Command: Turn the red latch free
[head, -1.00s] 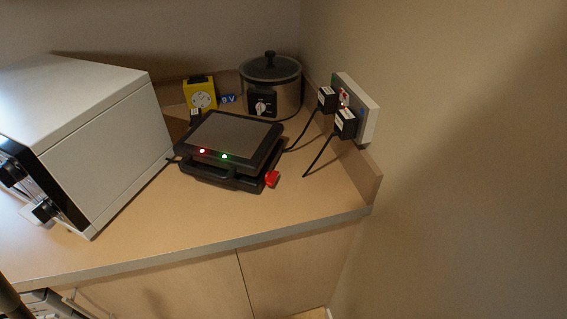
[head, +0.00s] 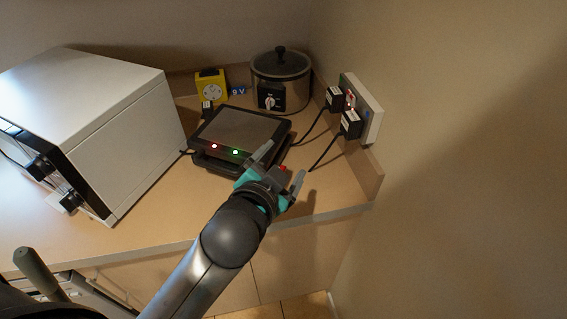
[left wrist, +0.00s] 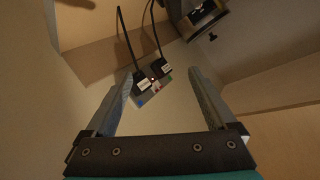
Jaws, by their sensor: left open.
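My right gripper is not in view.
A white oven (head: 110,120) stands left of the grill. A slow cooker (head: 281,80) and a yellow box (head: 211,88) are behind it. Black plugs with cords sit in a wall socket panel (head: 364,105) at right. The front counter (head: 150,215) is clear.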

